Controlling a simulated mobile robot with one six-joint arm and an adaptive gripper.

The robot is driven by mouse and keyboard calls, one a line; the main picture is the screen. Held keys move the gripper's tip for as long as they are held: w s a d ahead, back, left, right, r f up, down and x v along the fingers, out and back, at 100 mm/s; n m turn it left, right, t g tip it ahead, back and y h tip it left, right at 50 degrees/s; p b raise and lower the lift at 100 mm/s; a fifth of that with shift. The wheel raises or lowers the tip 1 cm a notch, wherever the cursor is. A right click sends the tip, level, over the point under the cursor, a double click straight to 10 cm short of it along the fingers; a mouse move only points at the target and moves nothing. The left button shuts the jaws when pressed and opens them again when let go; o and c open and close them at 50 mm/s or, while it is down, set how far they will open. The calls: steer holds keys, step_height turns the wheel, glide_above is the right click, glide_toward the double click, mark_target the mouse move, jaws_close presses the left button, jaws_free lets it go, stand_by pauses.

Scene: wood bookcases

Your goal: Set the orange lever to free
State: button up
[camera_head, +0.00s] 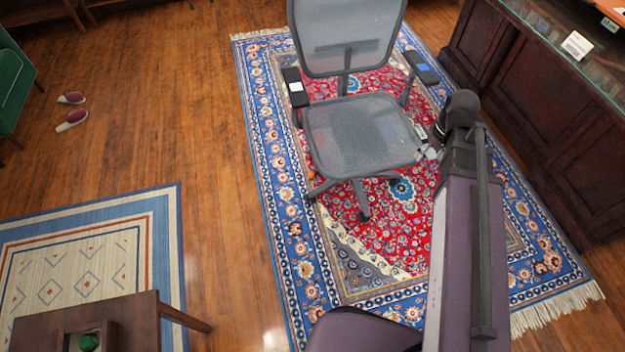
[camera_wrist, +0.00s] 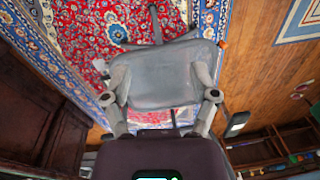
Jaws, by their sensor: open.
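A grey mesh office chair (camera_head: 360,135) stands on the red and blue rug. A small orange lever end (camera_head: 311,175) shows at the lower left of the seat, and its setting cannot be read. In the wrist view the chair seat (camera_wrist: 165,75) appears between and beyond my fingers, with a small orange spot, likely the lever (camera_wrist: 222,44), at its right edge. My gripper (camera_head: 428,152) is at the right side of the seat, across from the lever. In the wrist view my gripper (camera_wrist: 161,97) is open, fingers wide apart and nothing held.
A dark wood cabinet (camera_head: 545,115) with a glass top runs along the right. A small brown table (camera_head: 125,318) holding a green item is at lower left. A green chair (camera_head: 12,80) and slippers (camera_head: 72,120) are at left. Wood floor left of the rug (camera_head: 262,130) is open.

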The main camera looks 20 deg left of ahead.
steer(key=w+a+f+n+y+b, duration=0.1)
steer(key=w+a+f+n+b, duration=0.35)
steer(key=a+f+b, duration=0.3)
steer(key=w+a+f+n+y+b, duration=0.1)
steer(key=w+a+f+n+b, duration=0.2)
steer(key=a+f+n+b, duration=0.35)
steer(key=n+g+y+b, duration=0.1)
steer(key=n+g+b, duration=0.1)
steer(key=n+b, duration=0.75)
glide_toward(312, 173)
steer(key=shift+w+d+r+m+b, duration=0.1)
steer(key=shift+d+r+m+b, duration=0.1)
steer(key=shift+r+m+b, duration=0.25)
steer(key=shift+w+d+r+m+b, duration=0.1)
steer(key=shift+d+r+m+b, duration=0.2)
steer(key=shift+r+m, duration=0.3)
steer(key=shift+w+d+r+m+b, duration=0.15)
steer(key=shift+r+m+b, duration=0.25)
steer(key=shift+r, duration=0.3)
steer(key=shift+f, duration=0.15)
steer(key=b+x, duration=1.2)
steer(key=x, duration=0.1)
steer(key=shift+a+f+b, duration=0.15)
steer(key=shift+f+b, duration=0.1)
steer(key=shift+b, duration=0.1)
jaws_close()
